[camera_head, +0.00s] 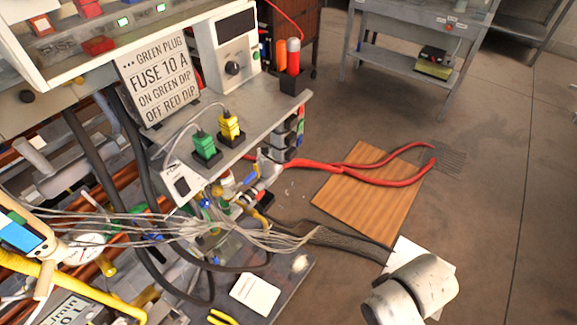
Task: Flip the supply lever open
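I cannot tell for certain which part is the supply lever. Small valve fittings with blue and yellow parts (215,200) sit among pipes below the bench edge, partly hidden by a bundle of grey wires (240,236). A small blue handle-like part (250,178) shows beside a red and white fitting. A yellow pipe (75,290) crosses the lower left.
A grey bench (250,130) holds a sign (158,85), green plug (204,146) and yellow plug (229,127). Long red handles (380,172) lie over a wooden board (355,195) on the floor. A metal table (410,60) stands behind.

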